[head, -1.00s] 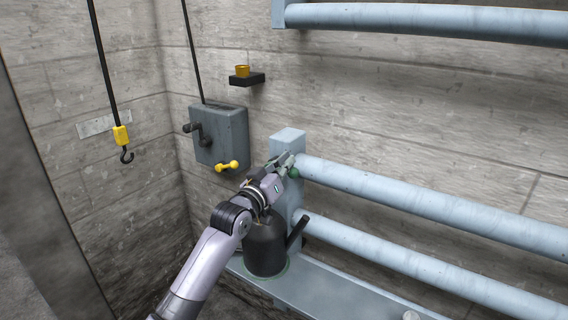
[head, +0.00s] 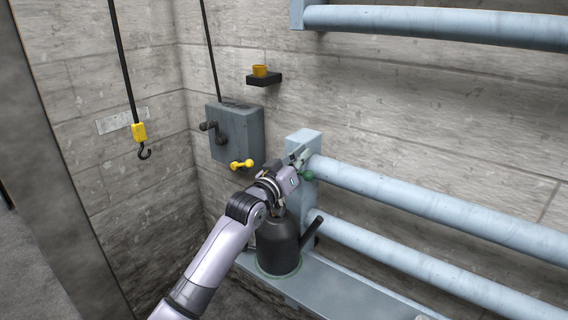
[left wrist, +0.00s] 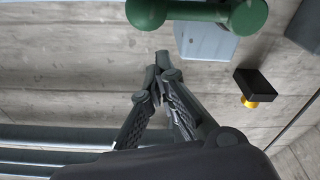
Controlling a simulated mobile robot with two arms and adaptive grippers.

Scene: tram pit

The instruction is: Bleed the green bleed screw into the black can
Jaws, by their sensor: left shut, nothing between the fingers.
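The green bleed screw (head: 308,175) sticks out near the top of the pale blue post. In the left wrist view its dumbbell-shaped handle (left wrist: 202,12) lies at the top edge, partly cut off. My left gripper (head: 302,157) is just above and left of the screw in the head view. Its fingers (left wrist: 163,66) are shut and empty, and in the left wrist view their tips appear apart from the green handle. The black can (head: 278,247) stands upright on the ledge below the screw, with its spout angled up to the right. My arm hides part of its top.
Two pale blue pipes (head: 430,202) run right from the post (head: 304,145). A grey box (head: 235,133) with a crank and a yellow handle (head: 242,164) hangs left. A yellow hook (head: 140,140) hangs further left. A black shelf (head: 264,79) holds a yellow cup (head: 260,70).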

